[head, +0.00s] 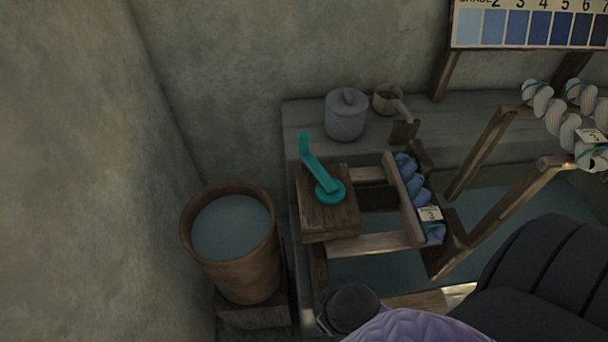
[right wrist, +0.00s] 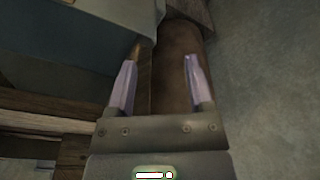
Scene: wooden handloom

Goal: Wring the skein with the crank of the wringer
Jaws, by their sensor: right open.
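The wringer is a wooden frame with a block (head: 328,217) at its left end. A teal crank (head: 318,172) sits on the block, its arm slanting up-left to an upright handle. A blue skein (head: 412,185) with a paper tag (head: 429,214) lies along a wooden bar at the frame's right. My right gripper (right wrist: 162,56) shows in the right wrist view, its two pale purple fingers apart with nothing held between them. Parts of my arm fill the head view's lower right, where no fingertips show. My left gripper is not in view.
A brown bucket of bluish liquid (head: 270,255) stands left of the wringer. Pale skeins (head: 561,130) hang at the right. A blue shade chart (head: 530,27) is above.

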